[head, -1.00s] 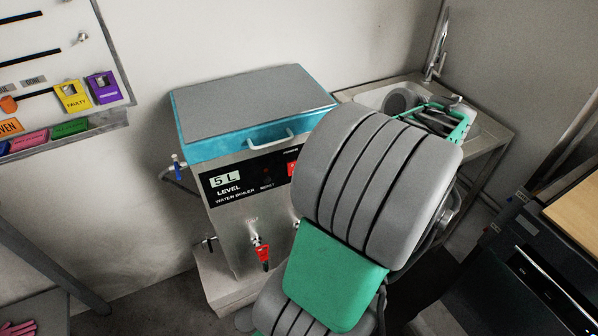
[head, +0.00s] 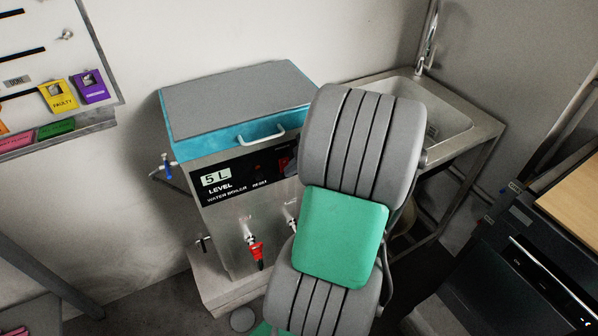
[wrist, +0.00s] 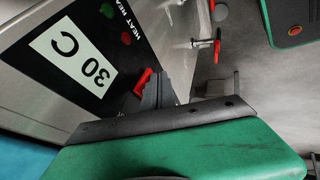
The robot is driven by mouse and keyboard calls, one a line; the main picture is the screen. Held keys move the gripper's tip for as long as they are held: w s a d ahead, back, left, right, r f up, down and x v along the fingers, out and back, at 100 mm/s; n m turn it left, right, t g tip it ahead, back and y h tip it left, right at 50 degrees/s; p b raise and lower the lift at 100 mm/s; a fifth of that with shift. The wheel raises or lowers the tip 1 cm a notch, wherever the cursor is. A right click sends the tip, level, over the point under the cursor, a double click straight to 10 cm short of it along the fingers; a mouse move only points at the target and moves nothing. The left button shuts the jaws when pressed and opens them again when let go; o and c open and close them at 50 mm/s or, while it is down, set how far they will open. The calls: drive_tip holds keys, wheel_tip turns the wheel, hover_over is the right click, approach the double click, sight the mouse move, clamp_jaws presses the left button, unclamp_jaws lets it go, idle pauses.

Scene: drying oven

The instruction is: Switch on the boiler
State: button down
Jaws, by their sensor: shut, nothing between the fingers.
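The water boiler (head: 222,170) stands left of centre in the head view, with a grey lid, teal upper body and steel front. Its black panel shows "5 L LEVEL". In the wrist view the panel (wrist: 95,88) shows "30 C", a green lamp (wrist: 107,10) and a dark red lamp (wrist: 126,38). A red switch (wrist: 143,82) sits near the panel's edge. My gripper (wrist: 160,82) is shut and empty, its tips right beside the red switch; whether they touch it I cannot tell. In the head view my arm hides the gripper and the panel's right part.
A red-handled tap (head: 256,252) sticks out low on the boiler's front; another tap (wrist: 215,45) shows in the wrist view. A steel sink (head: 455,125) stands right of the boiler. A black appliance (head: 525,255) is at the right. A board (head: 50,60) with tags hangs left.

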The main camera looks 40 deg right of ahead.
idle(0.3)
drive_tip(key=b, duration=0.2)
drive_tip(key=f+t+b, duration=0.1)
drive_tip(key=b, duration=0.2)
drive_tip(key=shift+w+d+f+t+h, duration=0.1)
drive_tip(key=shift+w+d+t+h, duration=0.1)
drive_tip(key=shift+w+t+h, duration=0.1)
drive_tip(key=shift+a+r, duration=0.1)
drive_tip(key=shift+r, duration=0.1)
